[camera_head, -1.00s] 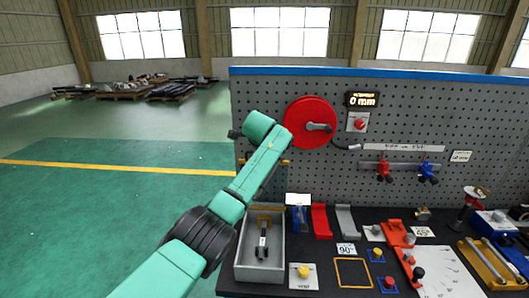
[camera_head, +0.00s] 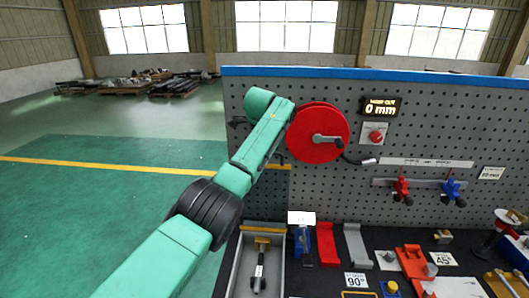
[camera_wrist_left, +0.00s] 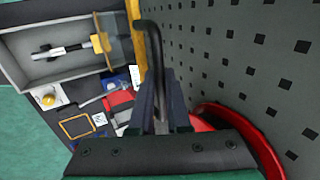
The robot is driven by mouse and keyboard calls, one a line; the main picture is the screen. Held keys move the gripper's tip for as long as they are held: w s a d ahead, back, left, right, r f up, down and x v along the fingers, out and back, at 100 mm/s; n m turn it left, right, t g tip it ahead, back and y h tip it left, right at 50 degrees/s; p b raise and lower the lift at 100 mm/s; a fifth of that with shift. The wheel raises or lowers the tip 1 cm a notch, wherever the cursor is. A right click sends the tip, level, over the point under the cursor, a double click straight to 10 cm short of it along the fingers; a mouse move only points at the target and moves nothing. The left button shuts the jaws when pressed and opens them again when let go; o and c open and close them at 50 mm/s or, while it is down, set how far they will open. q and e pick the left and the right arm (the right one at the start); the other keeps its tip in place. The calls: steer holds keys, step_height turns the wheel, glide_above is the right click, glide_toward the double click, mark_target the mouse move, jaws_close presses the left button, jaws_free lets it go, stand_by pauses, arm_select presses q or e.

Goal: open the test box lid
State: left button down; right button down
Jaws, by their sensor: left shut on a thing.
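The test box is a grey open-topped box (camera_head: 228,272) at the bench's left end, with a black-and-yellow tool inside; it also shows in the left wrist view (camera_wrist_left: 60,75). A clear lid panel with a yellow edge strip (camera_wrist_left: 136,42) appears raised at the box's back; the strip also shows in the head view (camera_head: 268,165). My left gripper (camera_wrist_left: 160,90) is shut on a black bent bar (camera_wrist_left: 150,28), seemingly the lid handle, beside the strip. In the head view my arm hides the fingers. My right gripper is out of view.
A grey pegboard (camera_head: 420,130) stands close behind the bench, carrying a red reel (camera_head: 318,132) with a crank near my left wrist. Red (camera_head: 326,245) and grey (camera_head: 356,245) holders stand right of the box. Open green floor (camera_head: 90,220) lies left.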

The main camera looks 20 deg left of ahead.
arm_select(q)
steer(key=shift+s+f, duration=0.15)
steer(key=shift+f, duration=0.15)
steer(key=c, duration=0.9)
jaws_free()
steer(key=shift+w+a, duration=0.15)
steer(key=shift+w, duration=0.05)
steer(key=shift+r, duration=0.1)
steer(key=shift+r+b, duration=0.2)
steer(key=shift+b, duration=0.1)
steer(key=b+v, duration=0.3)
steer(key=v, duration=1.1)
steer(key=shift+r+b, duration=0.1)
steer(key=shift+b, duration=0.3)
